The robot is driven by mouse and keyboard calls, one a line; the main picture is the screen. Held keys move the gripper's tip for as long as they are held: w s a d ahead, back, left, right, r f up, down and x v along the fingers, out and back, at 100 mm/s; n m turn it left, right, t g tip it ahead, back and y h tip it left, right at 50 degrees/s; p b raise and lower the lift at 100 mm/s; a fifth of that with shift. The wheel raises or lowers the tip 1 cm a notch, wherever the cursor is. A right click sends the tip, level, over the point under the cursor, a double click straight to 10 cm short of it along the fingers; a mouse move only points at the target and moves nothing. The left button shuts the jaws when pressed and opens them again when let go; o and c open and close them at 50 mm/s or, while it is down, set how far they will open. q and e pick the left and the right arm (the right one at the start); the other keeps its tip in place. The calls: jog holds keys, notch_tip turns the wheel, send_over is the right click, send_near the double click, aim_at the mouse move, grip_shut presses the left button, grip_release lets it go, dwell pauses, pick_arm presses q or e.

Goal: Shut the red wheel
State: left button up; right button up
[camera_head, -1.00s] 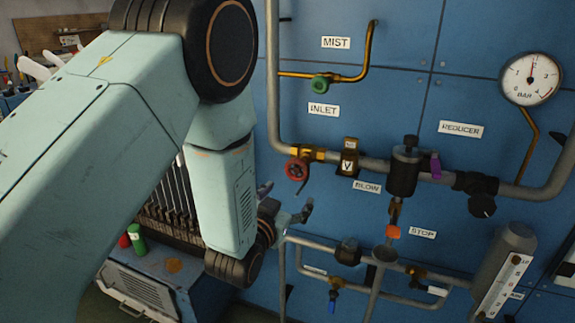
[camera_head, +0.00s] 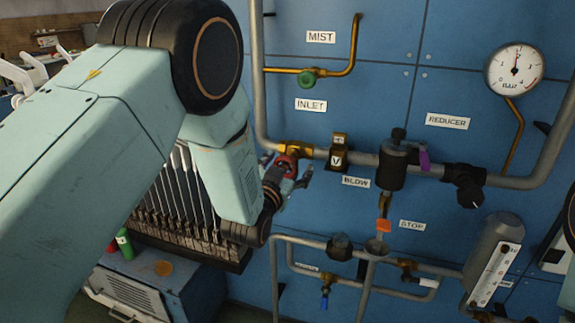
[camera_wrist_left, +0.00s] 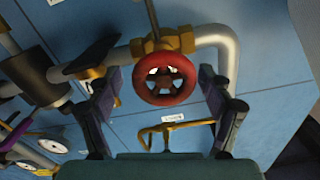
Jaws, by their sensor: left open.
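The red wheel (camera_wrist_left: 165,79) sits on a brass valve on the grey pipe. In the left wrist view it shows face-on between the two spread fingers of my left gripper (camera_wrist_left: 165,95), with a gap on each side. In the head view my left gripper (camera_head: 287,176) is at the red wheel (camera_head: 286,166), beside the INLET label (camera_head: 311,105), and partly covers it. I see no finger touching the rim.
A green wheel (camera_head: 307,78) on a brass pipe is above the red one. A black reducer (camera_head: 392,168), an orange tab (camera_head: 384,226) and a gauge (camera_head: 514,69) are to the right. Pipes with a blue-handled valve (camera_head: 324,302) run below.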

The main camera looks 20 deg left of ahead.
pick_arm(q)
jog(key=shift+a, duration=0.3)
jog(key=shift+c, duration=0.5)
jog(key=shift+d, duration=0.2)
jog(key=c, duration=0.5)
jog(key=shift+a, duration=0.15)
jog(key=c, duration=0.4)
jog(key=shift+c, duration=1)
